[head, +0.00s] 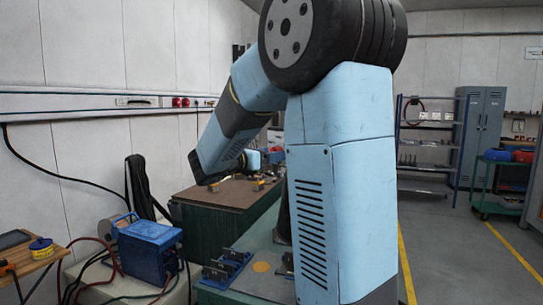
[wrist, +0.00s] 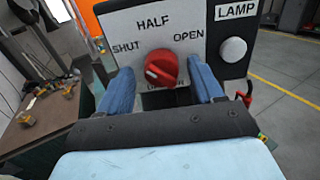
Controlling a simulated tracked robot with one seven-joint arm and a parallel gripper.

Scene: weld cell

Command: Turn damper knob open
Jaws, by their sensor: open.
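The damper knob (wrist: 161,68) is red and sits on a pale panel (wrist: 205,50) in the wrist view. The panel is lettered SHUT to the knob's left, HALF above it and OPEN to its right. A small white mark shows on the knob's lower left face, on the SHUT side. My gripper (wrist: 162,82) is open, with one blue finger on each side of the knob and a gap visible on both sides. Lettering below the knob is partly hidden. In the head view my own arm hides the knob and gripper.
A white round button (wrist: 233,50) under a LAMP label (wrist: 234,11) is right of the knob, close to my right finger. A brown-topped bench (head: 222,196) stands by the wall. A blue box (head: 150,248) is at lower left. Open floor (head: 450,245) lies to the right.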

